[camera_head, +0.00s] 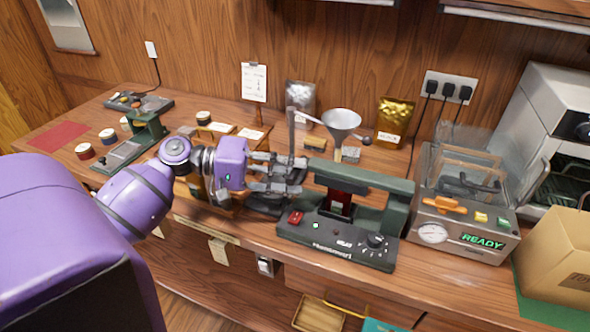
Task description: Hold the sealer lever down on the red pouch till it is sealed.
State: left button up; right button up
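The sealer (336,241) is a dark base with a red switch and a dial, standing on the wooden counter. Its green lever (365,178) spans above the base, with a visible gap under it. The dark red pouch (341,200) shows in that gap, between lever and base; its upper part is hidden behind the lever. My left gripper (298,174) is just left of the lever's left end, its fingers spread one above the other. I see nothing held between them. Whether a fingertip touches the lever is unclear. My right gripper is out of view.
A machine with a clear lid and a READY display (465,235) stands close right of the sealer. Behind are a funnel (341,120) on a stand, a silver pouch (300,98) and a gold pouch (394,120). A cardboard box (555,250) sits far right.

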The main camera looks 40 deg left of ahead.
pick_arm(q)
jog(key=shift+w+d+f, duration=0.1)
jog(key=shift+w+d, duration=0.3)
jog(key=shift+d, duration=0.1)
grip_shut()
